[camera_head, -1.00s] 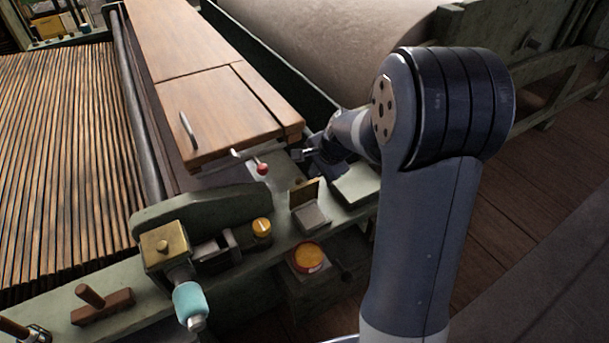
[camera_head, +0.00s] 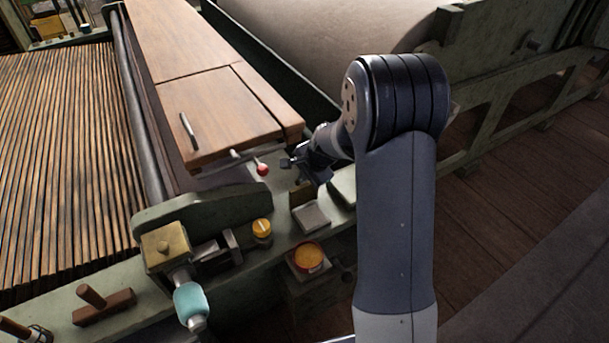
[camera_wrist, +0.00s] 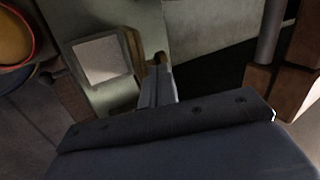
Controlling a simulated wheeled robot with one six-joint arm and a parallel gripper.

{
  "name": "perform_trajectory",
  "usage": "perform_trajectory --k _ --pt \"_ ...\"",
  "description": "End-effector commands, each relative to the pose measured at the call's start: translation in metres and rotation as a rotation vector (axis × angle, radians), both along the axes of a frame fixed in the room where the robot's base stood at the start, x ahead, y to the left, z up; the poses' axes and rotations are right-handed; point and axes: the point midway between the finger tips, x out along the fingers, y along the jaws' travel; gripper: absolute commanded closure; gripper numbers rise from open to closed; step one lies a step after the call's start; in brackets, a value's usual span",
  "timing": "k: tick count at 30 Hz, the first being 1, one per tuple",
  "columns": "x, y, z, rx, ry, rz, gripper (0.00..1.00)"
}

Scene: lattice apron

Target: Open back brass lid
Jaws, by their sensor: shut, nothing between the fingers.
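A brass lid (camera_head: 300,193) stands raised at the far edge of a square grey pad (camera_head: 311,215) on the green bench. My gripper partly hides it in the head view. In the wrist view the lid shows nearly edge-on as a brown strip (camera_wrist: 134,50) beside the pale square pad (camera_wrist: 100,60). My gripper (camera_head: 288,163) is just behind the lid, shut and empty. In the wrist view its closed fingers (camera_wrist: 157,72) point to the lid's side; whether they touch it I cannot tell.
A red-knobbed lever (camera_head: 262,169) is close left of my gripper. A yellow round knob (camera_head: 262,228) and a round orange-topped button (camera_head: 308,256) are nearer. A brass box (camera_head: 165,246) sits at the front left. The wooden cover (camera_head: 215,110) lies behind.

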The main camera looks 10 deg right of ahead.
Motion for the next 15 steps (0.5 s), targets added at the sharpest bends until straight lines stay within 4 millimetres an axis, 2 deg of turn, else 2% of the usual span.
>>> perform_trajectory --k 7,15 --pt "0.006 0.002 0.006 -0.011 0.041 0.002 1.00" --pt "0.014 0.005 0.002 -0.030 0.097 0.002 1.00"
